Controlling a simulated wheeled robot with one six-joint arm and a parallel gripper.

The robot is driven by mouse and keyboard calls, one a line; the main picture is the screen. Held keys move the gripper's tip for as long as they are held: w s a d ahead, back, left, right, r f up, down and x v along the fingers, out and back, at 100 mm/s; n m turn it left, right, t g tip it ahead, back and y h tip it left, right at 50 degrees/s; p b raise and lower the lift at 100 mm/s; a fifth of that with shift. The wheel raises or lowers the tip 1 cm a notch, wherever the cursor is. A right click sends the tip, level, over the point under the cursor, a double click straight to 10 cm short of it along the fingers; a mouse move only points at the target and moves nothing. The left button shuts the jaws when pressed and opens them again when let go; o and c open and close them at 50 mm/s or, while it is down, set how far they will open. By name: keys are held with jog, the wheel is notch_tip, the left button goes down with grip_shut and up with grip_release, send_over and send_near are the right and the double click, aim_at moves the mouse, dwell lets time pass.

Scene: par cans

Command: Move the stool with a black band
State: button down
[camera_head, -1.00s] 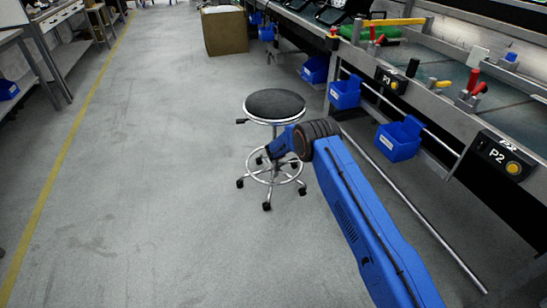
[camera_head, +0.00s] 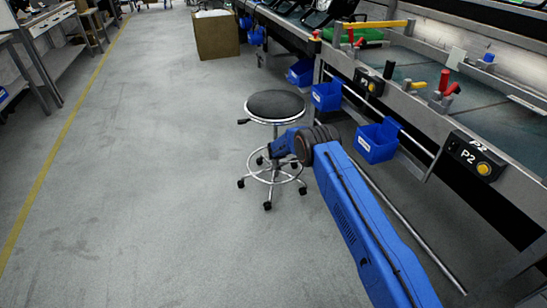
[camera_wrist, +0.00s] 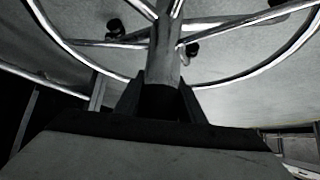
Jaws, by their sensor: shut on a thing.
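The stool (camera_head: 275,104) has a round dark seat, a chrome column, a foot ring and black casters. It stands upright in the middle of the head view. My gripper reaches it from the right, under the seat; its fingers are hard to make out there. In the wrist view my gripper (camera_wrist: 160,104) is shut around the stool's column (camera_wrist: 164,55), one finger on each side. The column looks dark between the fingers; I cannot tell band from shadow. The foot ring and some casters show beyond it.
A workbench (camera_head: 437,110) with blue bins (camera_head: 376,142) and a low rail runs along the right. A cardboard box (camera_head: 217,36) stands on the floor at the back. Open grey floor lies left of the stool, up to a yellow line (camera_head: 48,165).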

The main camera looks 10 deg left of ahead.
jog(key=shift+w+d, duration=0.25)
jog(key=shift+d, duration=0.45)
jog(key=c, duration=1.1)
grip_release()
jog(key=shift+r, duration=0.1)
jog(key=v, duration=1.7)
jog(key=shift+s+d, duration=0.1)
